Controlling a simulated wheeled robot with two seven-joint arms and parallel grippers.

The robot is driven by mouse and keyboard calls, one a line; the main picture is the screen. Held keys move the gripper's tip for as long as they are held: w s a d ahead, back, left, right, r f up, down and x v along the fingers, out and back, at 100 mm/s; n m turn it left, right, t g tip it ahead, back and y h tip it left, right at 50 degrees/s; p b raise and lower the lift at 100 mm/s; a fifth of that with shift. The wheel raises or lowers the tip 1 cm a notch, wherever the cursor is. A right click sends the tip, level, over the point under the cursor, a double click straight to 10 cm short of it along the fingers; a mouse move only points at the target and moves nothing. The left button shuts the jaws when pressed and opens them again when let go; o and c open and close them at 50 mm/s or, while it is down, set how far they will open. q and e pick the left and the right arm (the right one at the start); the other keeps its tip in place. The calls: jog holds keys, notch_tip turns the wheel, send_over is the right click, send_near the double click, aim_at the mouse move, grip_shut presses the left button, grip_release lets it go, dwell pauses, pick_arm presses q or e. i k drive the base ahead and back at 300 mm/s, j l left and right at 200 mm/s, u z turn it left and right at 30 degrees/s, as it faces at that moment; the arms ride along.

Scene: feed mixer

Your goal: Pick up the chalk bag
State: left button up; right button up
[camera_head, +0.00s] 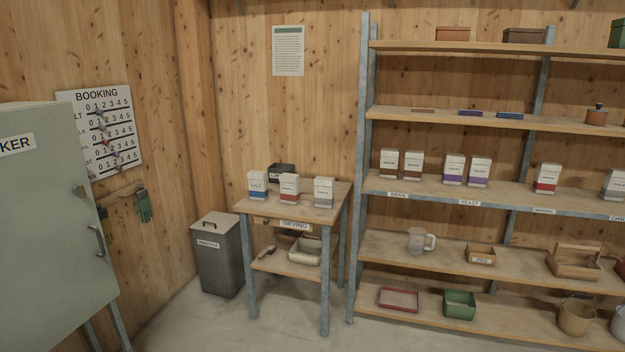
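A white bag with a grey lower band (324,192), which looks like a chalk bag, stands upright at the right front of the small wooden table (338,197). Its print is too small to read surely. A similar grey-banded bag (613,185) stands on the shelf at the right edge, partly cut off, above a shelf label beginning "CHAL". On the table, a blue-banded salt bag (258,186) and a red-banded bag (289,189) stand to the left of the grey-banded one. Neither of my grippers is in view.
A dark box (281,171) sits at the table's back. A lidded grey bin (218,256) stands left of the table. The tall shelf rack (470,198) fills the right side. A pale green cabinet (50,220) stands at the left. Floor before the table is clear.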

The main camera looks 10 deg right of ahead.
aim_at(323, 186)
jog(key=i+j+z, duration=0.25)
jog(key=i, duration=0.35)
jog(key=i+j+z, duration=0.2)
jog(key=i+j, duration=0.4)
